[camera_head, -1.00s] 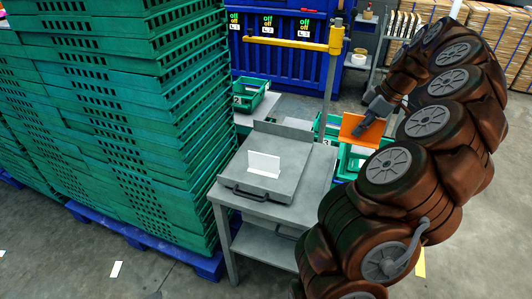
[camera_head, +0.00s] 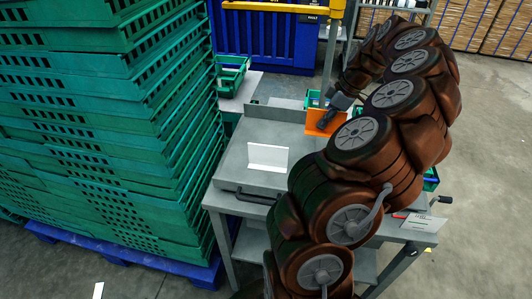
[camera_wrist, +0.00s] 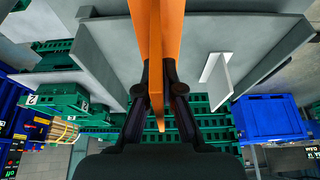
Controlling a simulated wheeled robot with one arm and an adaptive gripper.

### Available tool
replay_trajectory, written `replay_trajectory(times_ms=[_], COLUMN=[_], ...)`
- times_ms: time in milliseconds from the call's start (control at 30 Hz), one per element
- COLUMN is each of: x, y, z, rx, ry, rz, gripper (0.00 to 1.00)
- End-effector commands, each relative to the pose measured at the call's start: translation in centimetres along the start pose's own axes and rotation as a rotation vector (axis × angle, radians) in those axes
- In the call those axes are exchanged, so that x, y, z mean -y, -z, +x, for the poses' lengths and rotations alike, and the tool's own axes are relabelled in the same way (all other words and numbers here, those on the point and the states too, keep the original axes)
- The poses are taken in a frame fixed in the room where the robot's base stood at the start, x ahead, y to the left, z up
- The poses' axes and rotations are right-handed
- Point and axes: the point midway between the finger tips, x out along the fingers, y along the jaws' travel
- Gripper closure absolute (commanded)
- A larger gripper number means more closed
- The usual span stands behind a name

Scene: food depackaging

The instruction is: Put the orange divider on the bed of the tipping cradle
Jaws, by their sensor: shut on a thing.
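The orange divider (camera_head: 314,121) is an upright thin panel held above the back right side of the tipping cradle. My gripper (camera_head: 326,121) is shut on it; in the wrist view the orange divider (camera_wrist: 170,35) runs up from between the two fingers of my gripper (camera_wrist: 162,90). The tipping cradle has a flat grey bed (camera_head: 238,168) with a raised back plate and a front handle (camera_head: 256,197). The divider appears apart from the bed; my arm hides the bed's right part.
An upright white L-shaped piece (camera_head: 268,157) stands on the bed. A tall stack of green crates (camera_head: 110,130) on a blue pallet stands close on the left. Green bins (camera_head: 232,72) lie behind the cradle. The bed around the white piece is clear.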

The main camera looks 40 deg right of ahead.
Motion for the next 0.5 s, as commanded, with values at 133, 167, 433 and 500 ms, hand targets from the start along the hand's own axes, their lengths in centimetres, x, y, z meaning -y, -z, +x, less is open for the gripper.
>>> replay_trajectory(times_ms=[133,167,433,500], x=[-0.1,-0.2,-1.5,-1.9], y=[0.1,0.5,5.5,6.8], z=[1.2,1.4,3.7,4.4], rx=[0.0,0.0,0.0,0.001], ry=[0.002,0.003,0.007,0.006], rz=[-0.002,-0.002,-0.008,-0.009], gripper=[1.0,1.0,1.0,1.0])
